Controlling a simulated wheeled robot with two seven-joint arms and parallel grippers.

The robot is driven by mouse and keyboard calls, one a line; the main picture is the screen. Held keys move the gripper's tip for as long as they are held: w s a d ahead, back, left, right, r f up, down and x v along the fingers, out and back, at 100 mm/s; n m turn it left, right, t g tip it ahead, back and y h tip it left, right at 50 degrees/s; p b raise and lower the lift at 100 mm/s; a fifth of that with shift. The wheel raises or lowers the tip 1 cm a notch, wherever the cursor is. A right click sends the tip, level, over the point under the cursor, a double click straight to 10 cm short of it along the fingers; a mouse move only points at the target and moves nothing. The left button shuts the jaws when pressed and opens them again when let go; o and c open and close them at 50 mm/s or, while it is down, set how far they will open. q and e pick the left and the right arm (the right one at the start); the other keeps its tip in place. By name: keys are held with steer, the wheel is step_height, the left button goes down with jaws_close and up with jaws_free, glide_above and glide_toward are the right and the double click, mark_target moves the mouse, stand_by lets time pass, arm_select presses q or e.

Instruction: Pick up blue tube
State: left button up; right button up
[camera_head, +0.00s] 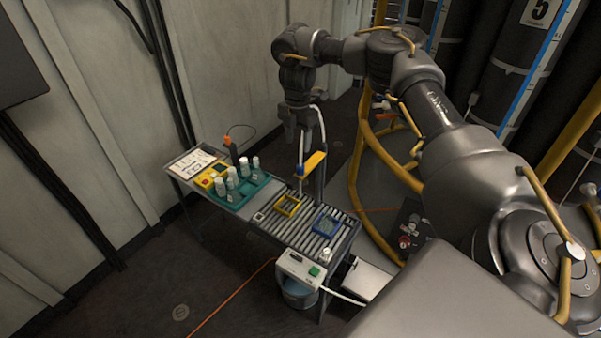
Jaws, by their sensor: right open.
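A teal rack (238,194) on the left half of the table holds several pale tubes with white caps, standing upright; one tube (245,167) stands at its back. At this size I cannot tell which of them is blue. My right gripper (299,137) hangs with its fingers pointing down, above and behind the right half of the table, to the right of the rack. It is open and looks empty, apart from the tubes. My left gripper is not in view.
The roller conveyor (297,238) carries a yellow frame (288,205) and a blue tray (327,226). A yellow-topped post (315,161) rises behind it. A control box (299,267) is at the front. A white sheet (192,162) and a dark orange-tipped device (231,150) are near the rack.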

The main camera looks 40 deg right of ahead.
glide_above(301, 166)
steer(key=shift+w+a+f, duration=0.15)
steer(key=shift+f, duration=1.25)
steer(key=shift+w+a+f, duration=0.1)
steer(key=shift+w+f, duration=0.05)
steer(key=shift+f, duration=1.2)
steer(key=shift+s+d+f+p, duration=0.1)
steer(key=shift+d+f+p, duration=0.1)
steer(key=shift+f, duration=1.1)
steer(key=shift+s+d+f+p, duration=0.1)
steer(key=shift+f+p, duration=0.05)
steer(key=shift+f, duration=1.15)
steer(key=shift+a, duration=0.1)
steer(key=c, duration=1)
